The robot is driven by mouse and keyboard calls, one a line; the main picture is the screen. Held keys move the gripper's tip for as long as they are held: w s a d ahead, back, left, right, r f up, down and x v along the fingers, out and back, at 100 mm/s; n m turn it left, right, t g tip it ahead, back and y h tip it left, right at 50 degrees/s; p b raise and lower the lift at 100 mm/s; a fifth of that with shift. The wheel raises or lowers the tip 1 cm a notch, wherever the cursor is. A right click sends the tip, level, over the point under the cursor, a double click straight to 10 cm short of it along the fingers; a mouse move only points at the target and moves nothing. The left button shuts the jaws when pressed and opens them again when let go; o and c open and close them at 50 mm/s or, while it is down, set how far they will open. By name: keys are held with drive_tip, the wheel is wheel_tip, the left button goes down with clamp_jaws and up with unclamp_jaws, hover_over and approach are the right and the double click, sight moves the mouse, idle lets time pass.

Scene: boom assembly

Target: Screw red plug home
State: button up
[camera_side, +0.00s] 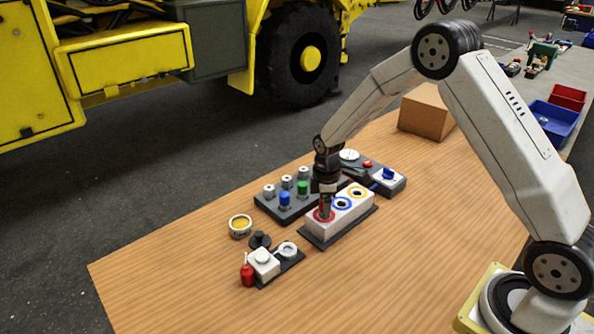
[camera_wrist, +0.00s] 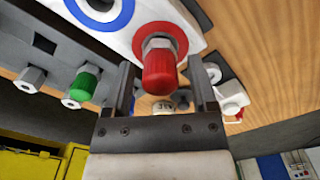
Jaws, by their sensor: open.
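The red plug (camera_wrist: 159,72) stands at the red-ringed hole (camera_wrist: 180,40) of the white block, its metal hex part against the ring in the wrist view. I cannot tell how deep its thread sits. My gripper (camera_wrist: 160,64) is open, with one finger on each side of the plug and a visible gap to each. In the side view my gripper (camera_side: 325,208) points down over the red-ringed end of the white block (camera_side: 338,219) and largely hides the plug.
The block also has blue-ringed (camera_side: 343,203) and yellow-ringed holes. Close behind is a dark rack (camera_side: 270,207) with blue (camera_side: 284,198) and green (camera_side: 303,188) plugs. The table's near side is clear.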

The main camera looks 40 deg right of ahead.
drive_tip(key=shift+n, duration=2.1)
drive_tip(key=shift+c, duration=0.2)
clamp_jaws()
drive_tip(key=m, duration=0.5)
drive_tip(key=shift+m, duration=0.4)
drive_tip(key=m, duration=0.6)
drive_tip(key=shift+f, duration=0.1)
drive_tip(key=shift+m, duration=0.3)
